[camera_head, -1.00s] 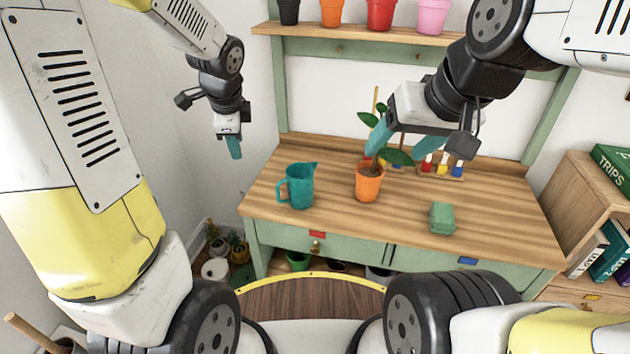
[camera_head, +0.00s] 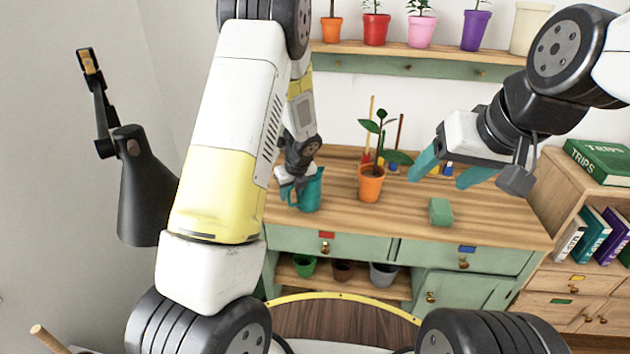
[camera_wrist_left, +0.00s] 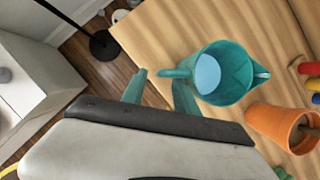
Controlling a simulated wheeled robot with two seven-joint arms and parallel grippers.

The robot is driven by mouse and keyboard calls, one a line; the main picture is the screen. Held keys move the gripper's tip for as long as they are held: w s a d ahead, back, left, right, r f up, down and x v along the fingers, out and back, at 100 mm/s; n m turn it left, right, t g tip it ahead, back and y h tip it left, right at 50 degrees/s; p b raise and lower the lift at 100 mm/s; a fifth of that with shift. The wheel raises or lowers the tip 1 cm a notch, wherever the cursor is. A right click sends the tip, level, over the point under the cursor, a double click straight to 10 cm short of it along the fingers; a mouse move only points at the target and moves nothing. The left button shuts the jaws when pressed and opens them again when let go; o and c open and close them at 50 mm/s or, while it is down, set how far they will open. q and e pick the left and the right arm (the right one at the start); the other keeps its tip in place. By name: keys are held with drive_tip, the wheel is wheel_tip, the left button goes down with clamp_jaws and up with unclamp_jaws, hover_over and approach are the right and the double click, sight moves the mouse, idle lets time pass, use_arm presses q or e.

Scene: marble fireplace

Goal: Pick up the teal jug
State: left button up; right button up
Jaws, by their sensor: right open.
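The teal jug (camera_head: 310,193) stands upright on the wooden workbench (camera_head: 335,222), left of the potted plant. In the left wrist view the jug (camera_wrist_left: 238,88) is seen from above, its handle (camera_wrist_left: 176,73) pointing toward my gripper. A pale blue round area shows inside it. My left gripper (camera_head: 288,188) is at the jug's handle side. In the left wrist view its teal fingers (camera_wrist_left: 160,80) are apart, with the handle's outer end between or just beyond the tips; contact cannot be told. My right gripper (camera_head: 437,182) is open and empty above the bench's right part.
An orange pot with a plant (camera_head: 371,184) stands close right of the jug. A green block (camera_head: 440,211) lies further right. Small coloured bottles (camera_head: 448,168) stand at the back. A shelf (camera_head: 420,60) with pots hangs above. A black lamp-like object (camera_head: 145,185) is at left.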

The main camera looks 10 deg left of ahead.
sight(290, 196)
use_arm(q)
drive_tip(key=x, duration=0.3)
drive_tip(key=shift+f, duration=0.15)
drive_tip(key=shift+c, duration=0.5)
clamp_jaws()
idle(0.8)
